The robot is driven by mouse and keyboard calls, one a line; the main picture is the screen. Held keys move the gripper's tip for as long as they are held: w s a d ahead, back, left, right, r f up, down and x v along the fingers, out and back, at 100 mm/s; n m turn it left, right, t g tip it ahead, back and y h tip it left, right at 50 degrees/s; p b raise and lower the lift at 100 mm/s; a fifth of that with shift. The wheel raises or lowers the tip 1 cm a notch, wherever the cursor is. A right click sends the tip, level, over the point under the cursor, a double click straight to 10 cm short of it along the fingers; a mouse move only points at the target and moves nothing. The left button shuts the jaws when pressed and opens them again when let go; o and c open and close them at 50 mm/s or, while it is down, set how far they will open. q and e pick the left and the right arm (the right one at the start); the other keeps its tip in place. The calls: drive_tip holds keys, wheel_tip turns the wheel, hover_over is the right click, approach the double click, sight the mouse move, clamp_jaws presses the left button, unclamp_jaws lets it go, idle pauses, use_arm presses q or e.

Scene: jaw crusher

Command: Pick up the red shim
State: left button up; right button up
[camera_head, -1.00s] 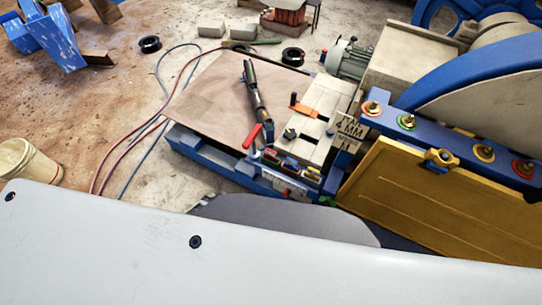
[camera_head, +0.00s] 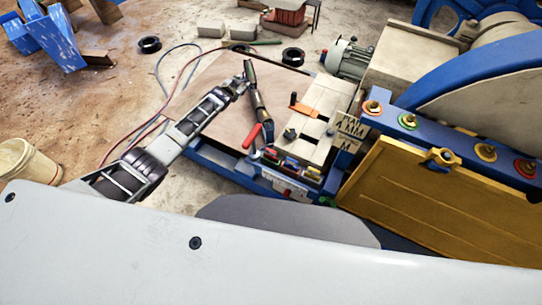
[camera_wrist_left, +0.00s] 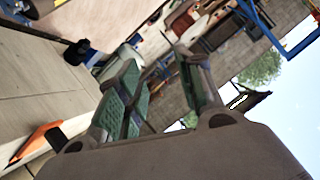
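Several small coloured pieces, red among them, sit in a rack (camera_head: 290,166) on the front of the blue machine frame. They are too small to tell which is the red shim. My left gripper (camera_head: 241,84) is above the wooden board, behind and left of the rack, beside a dark bar-like tool (camera_head: 258,100) with a red end. In the left wrist view its green-padded fingers (camera_wrist_left: 162,92) are apart with nothing between them. My right gripper is not in view.
An orange lever (camera_head: 303,108) lies on the pale block right of the tool; it also shows in the left wrist view (camera_wrist_left: 36,141). A yellow panel (camera_head: 425,205) and blue bar (camera_head: 450,140) stand at right. The board (camera_head: 205,75) has bare room.

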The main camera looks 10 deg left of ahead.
use_arm(q)
drive_tip(key=w+d+r+m+h, duration=0.1)
drive_tip(key=w+d+r, duration=0.15)
drive_tip(key=r, duration=0.35)
drive_tip(key=w+d+r+m, duration=0.1)
drive_tip(key=d+r, duration=0.3)
drive_tip(key=r, duration=0.2)
drive_tip(key=s+d+r+m+g+h, duration=0.1)
drive_tip(key=s+d+r, duration=0.1)
drive_tip(key=s+d, duration=0.15)
drive_tip(key=s+d+r+m+h, duration=0.1)
drive_tip(key=s+d+r, duration=0.15)
drive_tip(key=d, duration=0.25)
drive_tip(key=s+d+f+m+g, duration=0.25)
drive_tip(key=s+d+g, duration=0.2)
drive_tip(key=s, duration=0.45)
drive_tip(key=s+d+f+m+g, duration=0.25)
drive_tip(key=s+d, duration=0.25)
drive_tip(key=s, duration=0.3)
drive_tip(key=s+a+f+m+g+y, duration=0.1)
drive_tip(key=s+a+m+g+y, duration=0.3)
drive_tip(key=s, duration=0.7)
drive_tip(key=shift+s+a+m+g, duration=0.2)
drive_tip(key=shift+a+m+g, duration=0.15)
drive_tip(key=shift+m, duration=0.55)
